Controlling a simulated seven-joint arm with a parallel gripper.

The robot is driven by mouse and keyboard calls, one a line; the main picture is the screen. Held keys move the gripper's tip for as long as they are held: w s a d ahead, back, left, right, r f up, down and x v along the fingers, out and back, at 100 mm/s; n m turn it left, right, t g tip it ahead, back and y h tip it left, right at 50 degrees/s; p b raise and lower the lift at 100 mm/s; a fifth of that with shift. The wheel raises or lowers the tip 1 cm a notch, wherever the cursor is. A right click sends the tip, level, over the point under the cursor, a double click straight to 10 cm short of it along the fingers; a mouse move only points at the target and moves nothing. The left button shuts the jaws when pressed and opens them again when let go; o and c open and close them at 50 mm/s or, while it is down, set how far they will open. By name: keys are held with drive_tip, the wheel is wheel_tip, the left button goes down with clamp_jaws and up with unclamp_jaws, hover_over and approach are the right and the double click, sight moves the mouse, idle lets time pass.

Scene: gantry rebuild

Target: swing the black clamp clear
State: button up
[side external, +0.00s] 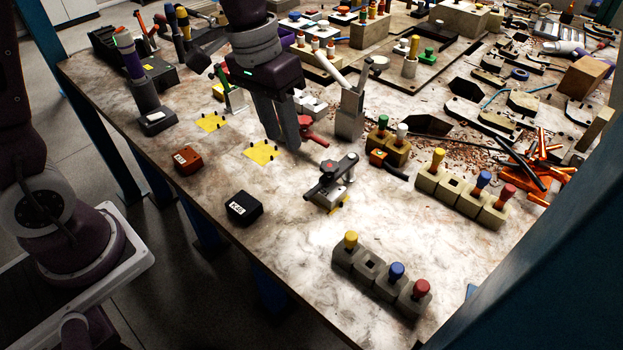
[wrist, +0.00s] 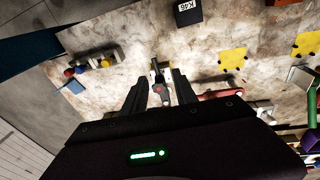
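The black clamp (side external: 338,172) stands on the marbled bench top, right of my gripper in the side view. It has a dark arm with a small red mark, over a pale base with a bit of yellow beneath. In the wrist view the clamp (wrist: 158,88) shows between my two fingers, beyond them. My gripper (side external: 281,142) points down, with its fingers apart and nothing visible between them. In the side view it is left of and behind the clamp, apart from it. The fingers (wrist: 160,84) are also spread in the wrist view.
A red clamp (side external: 313,132) is close to my fingers, with a grey upright block (side external: 350,115) behind. A black box (side external: 243,208), a red box (side external: 187,160) and a yellow pad (side external: 261,153) lie left. Peg blocks (side external: 372,272) stand in front. Bench between is clear.

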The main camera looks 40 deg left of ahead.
drive_tip(key=g, duration=0.1)
approach(312, 191)
drive_tip(key=f, duration=0.1)
drive_tip(key=shift+h, duration=0.3)
drive_tip(key=f, duration=0.7)
drive_tip(key=shift+d, duration=0.4)
clamp_jaws()
drive_tip(key=shift+w+r, duration=0.1)
